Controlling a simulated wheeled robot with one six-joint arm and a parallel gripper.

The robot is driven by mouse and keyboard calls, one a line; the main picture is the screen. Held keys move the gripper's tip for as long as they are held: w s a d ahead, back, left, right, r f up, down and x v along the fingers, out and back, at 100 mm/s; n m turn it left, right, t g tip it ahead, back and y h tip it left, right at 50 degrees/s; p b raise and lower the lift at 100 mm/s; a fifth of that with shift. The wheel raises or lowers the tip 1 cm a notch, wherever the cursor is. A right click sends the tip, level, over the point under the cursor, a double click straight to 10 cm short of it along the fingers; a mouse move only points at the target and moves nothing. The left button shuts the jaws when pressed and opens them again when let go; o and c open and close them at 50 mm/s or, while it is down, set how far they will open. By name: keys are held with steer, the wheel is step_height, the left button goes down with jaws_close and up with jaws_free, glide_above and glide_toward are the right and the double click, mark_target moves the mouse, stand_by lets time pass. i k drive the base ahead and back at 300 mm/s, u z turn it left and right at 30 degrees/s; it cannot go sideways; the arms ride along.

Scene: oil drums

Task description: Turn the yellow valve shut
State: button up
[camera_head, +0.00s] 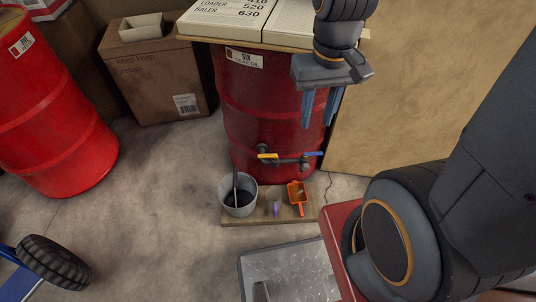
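A dark red drum (262,112) stands upright at the centre, labelled SIX. Low on its front a dark pipe fitting (288,161) sticks out. The yellow valve (268,156) has a short flat handle that lies roughly level, at the left of the fitting. A blue handle (313,153) sits at its right end. My gripper (320,108) hangs in front of the drum's upper right, above and to the right of the yellow valve and apart from it. Its two blue fingers point down, spread apart, with nothing seen between them.
Below the valve, a wooden board (262,218) holds a grey bucket (240,196) with dark contents, an orange scoop (298,194) and a small purple-tipped item (275,207). A box (155,75) and another red drum (52,130) stand left. A brown panel (400,100) stands right.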

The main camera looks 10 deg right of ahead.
mark_target(276, 156)
steer(key=k, duration=0.5)
steer(key=z, duration=1.2)
steer(key=i, duration=0.65)
steer(key=u, duration=1.25)
